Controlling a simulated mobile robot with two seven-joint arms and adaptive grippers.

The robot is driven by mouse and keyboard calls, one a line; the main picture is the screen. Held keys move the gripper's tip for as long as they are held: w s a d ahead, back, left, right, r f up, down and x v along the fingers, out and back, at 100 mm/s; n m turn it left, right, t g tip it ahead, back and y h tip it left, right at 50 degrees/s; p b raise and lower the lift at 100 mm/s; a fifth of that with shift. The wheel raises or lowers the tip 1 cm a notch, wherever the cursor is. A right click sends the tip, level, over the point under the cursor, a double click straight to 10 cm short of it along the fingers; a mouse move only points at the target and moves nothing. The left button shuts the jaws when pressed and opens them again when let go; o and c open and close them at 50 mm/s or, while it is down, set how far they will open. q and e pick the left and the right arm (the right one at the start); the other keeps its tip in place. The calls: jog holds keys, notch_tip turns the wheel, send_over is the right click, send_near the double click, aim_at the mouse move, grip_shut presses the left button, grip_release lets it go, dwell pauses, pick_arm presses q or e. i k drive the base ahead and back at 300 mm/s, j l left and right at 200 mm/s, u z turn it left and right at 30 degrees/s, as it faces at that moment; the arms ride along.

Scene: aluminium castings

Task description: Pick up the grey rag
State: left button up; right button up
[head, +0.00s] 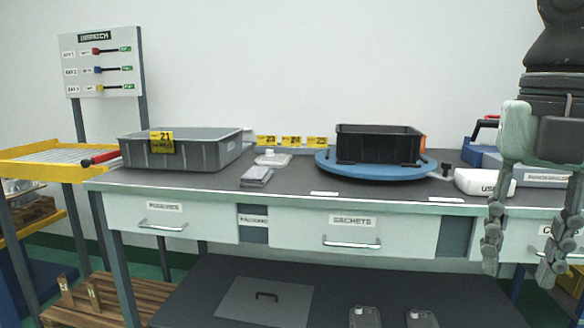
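The grey rag (257,177) appears as a small folded grey piece lying flat on the dark worktop (300,180), just right of the grey bin (190,150). My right gripper (519,268) hangs at the right edge of the head view, fingers pointing down and spread apart, with nothing between them. It is well to the right of the rag, in front of the bench's right end. My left gripper is not in view.
A white-capped container (272,158) lies behind the rag. A black crate (378,145) stands on a blue turntable (335,168). A white box (482,183) is near the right gripper. The front worktop between rag and turntable is mostly clear. A yellow-framed stand (40,168) is left.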

aim_at(256, 176)
jog(key=i+j+u, duration=0.35)
jog(key=i, duration=0.55)
jog(key=i+l+u, duration=0.15)
jog(key=i+u, duration=0.25)
jog(key=i, duration=0.5)
